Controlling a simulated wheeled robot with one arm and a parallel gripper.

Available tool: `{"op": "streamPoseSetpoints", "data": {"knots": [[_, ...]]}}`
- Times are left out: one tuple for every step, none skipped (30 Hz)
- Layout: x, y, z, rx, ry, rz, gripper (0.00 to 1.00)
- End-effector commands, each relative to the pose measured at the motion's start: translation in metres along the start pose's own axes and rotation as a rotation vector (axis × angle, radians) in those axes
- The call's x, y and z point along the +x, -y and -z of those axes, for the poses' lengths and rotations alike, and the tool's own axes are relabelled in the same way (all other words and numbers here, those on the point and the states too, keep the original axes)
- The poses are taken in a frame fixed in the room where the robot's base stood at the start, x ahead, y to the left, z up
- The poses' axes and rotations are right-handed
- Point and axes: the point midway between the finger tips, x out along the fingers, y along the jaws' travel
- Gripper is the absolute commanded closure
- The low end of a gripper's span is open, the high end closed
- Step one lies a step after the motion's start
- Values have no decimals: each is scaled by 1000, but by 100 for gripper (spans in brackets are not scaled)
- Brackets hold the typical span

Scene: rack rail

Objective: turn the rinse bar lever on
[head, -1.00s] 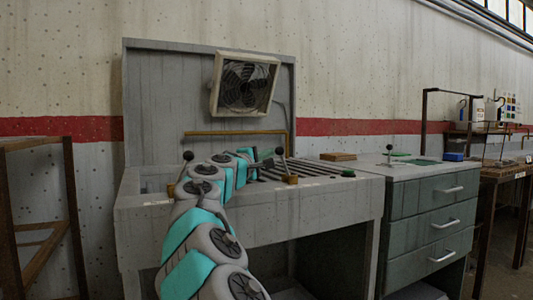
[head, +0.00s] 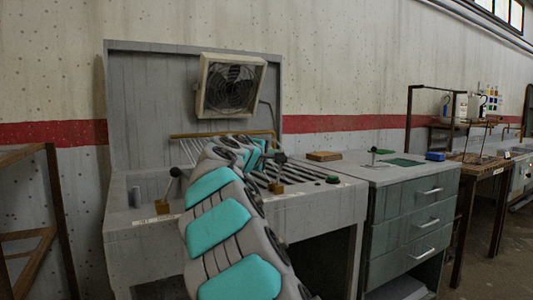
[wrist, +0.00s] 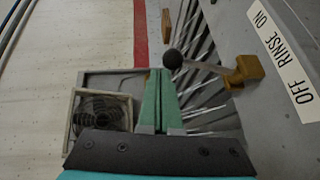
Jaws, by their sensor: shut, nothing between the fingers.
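The rinse lever has a black ball knob (wrist: 172,59) and a brass base (wrist: 243,70), beside a label (wrist: 281,50) reading OFF RINSE ON. In the head view the lever (head: 281,158) is the right one of two on the sink front and leans slightly right; in the wrist view it leans toward the ON side. My green gripper fingers (wrist: 163,72) are shut and empty, with their tips at the knob; contact is unclear. Thin white jets come down from the brass rinse bar (head: 222,134). My arm hides part of the sink.
A second lever (head: 176,172) stands at the sink's left front. A fan (head: 231,86) is mounted on the back panel. A green button (head: 333,179) is right of the rinse lever. A drawer cabinet (head: 412,215) adjoins on the right.

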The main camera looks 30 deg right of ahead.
Motion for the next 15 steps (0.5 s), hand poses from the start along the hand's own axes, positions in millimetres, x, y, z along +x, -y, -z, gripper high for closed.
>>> {"op": "streamPoseSetpoints", "data": {"knots": [[3,-1,-2,0,1,1,100],[5,-2,-3,0,1,1,100],[6,-2,-4,0,1,1,100],[8,-2,-5,0,1,1,100],[9,-3,-6,0,1,1,100],[10,-3,-7,1,1,1,100],[11,-3,-8,0,1,1,100],[12,-3,-8,0,1,1,100],[13,-4,-9,0,1,0,100],[14,-4,-10,1,1,0,100],[14,-4,-10,0,1,0,100],[15,-4,-10,0,1,0,100],[15,-4,-11,0,1,0,100],[15,-4,-11,0,0,0,100],[16,-4,-11,0,0,-1,100]]}}
